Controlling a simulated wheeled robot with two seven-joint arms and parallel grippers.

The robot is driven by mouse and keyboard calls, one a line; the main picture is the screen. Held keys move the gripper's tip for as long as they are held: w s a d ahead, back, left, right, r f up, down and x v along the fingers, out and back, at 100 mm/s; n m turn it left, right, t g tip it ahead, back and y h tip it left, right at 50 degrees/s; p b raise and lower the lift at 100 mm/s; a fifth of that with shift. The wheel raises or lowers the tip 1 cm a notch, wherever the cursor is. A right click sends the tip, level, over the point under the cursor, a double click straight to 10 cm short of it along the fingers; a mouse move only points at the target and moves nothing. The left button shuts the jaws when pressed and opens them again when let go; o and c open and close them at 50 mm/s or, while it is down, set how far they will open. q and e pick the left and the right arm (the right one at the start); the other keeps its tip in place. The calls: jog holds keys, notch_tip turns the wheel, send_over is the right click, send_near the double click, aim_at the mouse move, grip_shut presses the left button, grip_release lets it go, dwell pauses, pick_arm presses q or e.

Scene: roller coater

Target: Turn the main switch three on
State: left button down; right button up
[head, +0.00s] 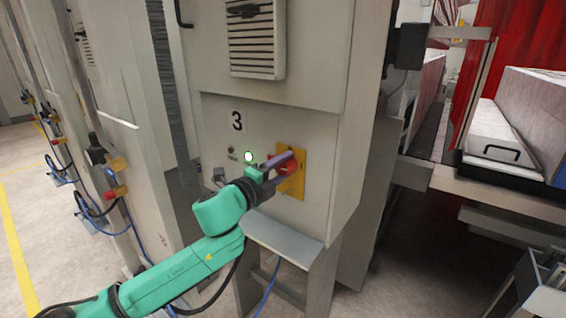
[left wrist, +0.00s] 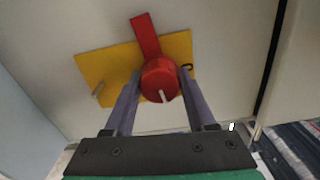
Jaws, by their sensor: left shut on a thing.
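The main switch is a red rotary knob (head: 291,167) on a yellow plate (head: 298,182), on the grey cabinet front marked 3. My left gripper (head: 286,172) reaches it from the left, with one finger above and one below the knob. In the left wrist view, the two fingers (left wrist: 161,82) are shut on the sides of the round red knob (left wrist: 158,75). Its red handle bar points up and slightly left, past the edge of the yellow plate (left wrist: 103,68). A pale mark shows on the knob. My right gripper is out of view.
A small white light with a green rim (head: 248,156) and a small dark button (head: 231,150) sit left of the switch. A grey ledge (head: 284,240) juts out below. A vent (head: 256,45) is above. More cabinets stand left; red-sided machinery stands right.

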pick_arm(q)
jog(key=shift+m, duration=0.6)
jog(key=shift+f, duration=0.1)
jog(key=shift+c, duration=1.1)
grip_release()
jog(key=b+v, duration=0.3)
jog(key=v, duration=1.1)
jog(key=shift+s, duration=0.25)
